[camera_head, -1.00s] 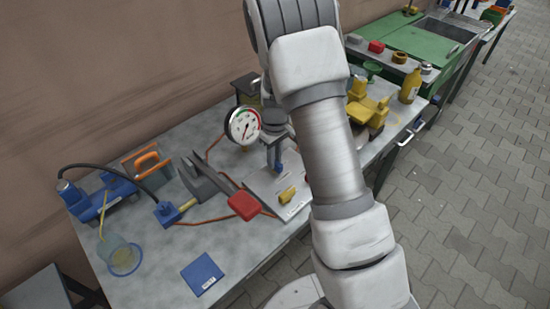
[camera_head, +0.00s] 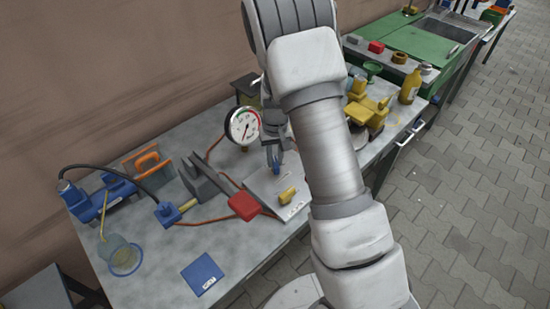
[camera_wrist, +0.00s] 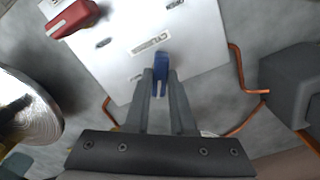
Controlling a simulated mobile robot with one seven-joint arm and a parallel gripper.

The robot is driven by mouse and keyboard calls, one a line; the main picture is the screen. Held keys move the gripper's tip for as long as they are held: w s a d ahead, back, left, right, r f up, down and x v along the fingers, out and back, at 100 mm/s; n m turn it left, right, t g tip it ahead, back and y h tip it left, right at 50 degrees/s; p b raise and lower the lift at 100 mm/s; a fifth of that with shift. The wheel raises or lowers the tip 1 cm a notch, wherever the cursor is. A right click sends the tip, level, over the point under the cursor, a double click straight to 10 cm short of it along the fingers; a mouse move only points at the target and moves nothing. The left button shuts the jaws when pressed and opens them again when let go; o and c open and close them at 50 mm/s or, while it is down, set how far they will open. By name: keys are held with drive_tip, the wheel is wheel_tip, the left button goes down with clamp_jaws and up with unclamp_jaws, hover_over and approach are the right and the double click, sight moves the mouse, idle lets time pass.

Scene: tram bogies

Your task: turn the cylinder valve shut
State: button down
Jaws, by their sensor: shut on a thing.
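A pale valve plate (camera_head: 297,210) lies on the bench, with printed labels. It also shows in the wrist view (camera_wrist: 198,40), where one label seems to begin with "CYL". A small blue valve handle (camera_wrist: 161,66) stands on the plate beside that label. My gripper (camera_wrist: 161,77) is shut on this blue handle, with a finger on each side. In the head view my gripper (camera_head: 273,156) is over the plate's back part and the blue handle (camera_head: 277,169) shows below it.
A pressure gauge (camera_head: 243,125) stands behind the plate. Copper pipes and a grey block (camera_head: 197,178) lie to the left. A yellow device (camera_head: 367,108) and a bottle (camera_head: 410,87) stand to the right. A blue plate (camera_head: 202,274) lies at front left, with bare bench around it.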

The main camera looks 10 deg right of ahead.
sight(275, 162)
drive_tip(key=m+p, duration=0.1)
drive_tip(key=m, duration=0.5)
drive_tip(key=shift+r, duration=0.1)
drive_tip(key=m+p, duration=0.1)
drive_tip(key=m, duration=0.4)
drive_tip(key=shift+m, duration=0.3)
idle(0.3)
drive_tip(key=c, duration=0.8)
unclamp_jaws()
drive_tip(key=shift+o, duration=0.2)
wheel_tip(275, 162, up, 17)
drive_tip(key=p, duration=0.2)
drive_tip(key=shift+r, duration=0.15)
